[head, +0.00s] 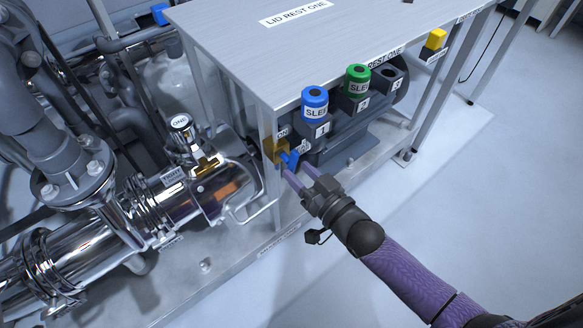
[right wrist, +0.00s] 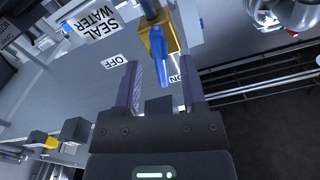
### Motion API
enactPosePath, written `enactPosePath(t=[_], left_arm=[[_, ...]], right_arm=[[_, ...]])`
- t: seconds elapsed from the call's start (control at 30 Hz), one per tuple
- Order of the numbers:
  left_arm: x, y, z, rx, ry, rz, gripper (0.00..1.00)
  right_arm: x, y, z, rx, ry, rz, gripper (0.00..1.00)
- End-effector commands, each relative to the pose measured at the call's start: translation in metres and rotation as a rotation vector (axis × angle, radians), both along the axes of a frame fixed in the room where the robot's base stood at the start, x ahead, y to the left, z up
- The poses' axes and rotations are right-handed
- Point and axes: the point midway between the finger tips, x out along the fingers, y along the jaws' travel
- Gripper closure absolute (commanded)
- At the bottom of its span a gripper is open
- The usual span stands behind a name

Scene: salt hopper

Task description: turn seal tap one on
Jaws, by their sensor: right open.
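The seal tap (head: 277,150) has a brass body and a blue lever, mounted by the bench's near corner. In the right wrist view its brass body (right wrist: 164,40) is at the top, and the blue lever (right wrist: 160,66) hangs toward the gripper. The lever's tip lies beside the ON label (right wrist: 176,78); the OFF label (right wrist: 113,62) is farther left. My right gripper (head: 296,170) is open at the tap. In the right wrist view the lever shows between its two fingers (right wrist: 160,80), with a gap on each side. My left gripper is out of view.
Blue (head: 314,102) and green (head: 357,80) sleeves stand on numbered holders to the right of the tap. The metal bench top (head: 235,45) overhangs above. Shiny pipework (head: 130,215) fills the left. Open floor (head: 470,190) lies to the right.

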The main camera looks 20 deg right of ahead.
Motion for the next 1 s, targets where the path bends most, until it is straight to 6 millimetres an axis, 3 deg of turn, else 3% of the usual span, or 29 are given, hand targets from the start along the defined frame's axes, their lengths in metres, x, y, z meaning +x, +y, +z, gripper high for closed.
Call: enactPosePath(t=[0.2, 0.5, 0.77, 1.0], left_arm=[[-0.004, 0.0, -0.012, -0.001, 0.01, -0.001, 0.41], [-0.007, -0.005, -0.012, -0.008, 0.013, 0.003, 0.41], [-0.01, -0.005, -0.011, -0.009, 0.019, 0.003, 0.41], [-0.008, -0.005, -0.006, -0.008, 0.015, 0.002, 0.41]], right_arm=[[0.024, 0.009, -0.002, -0.001, 0.002, 0.001, 0.47], [0.027, 0.01, 0.0, -0.002, 0.003, 0.0, 0.47], [0.027, 0.01, -0.001, -0.002, 0.003, 0.0, 1.0], [0.027, 0.01, 0.002, -0.04, -0.012, -0.001, 1.0]])
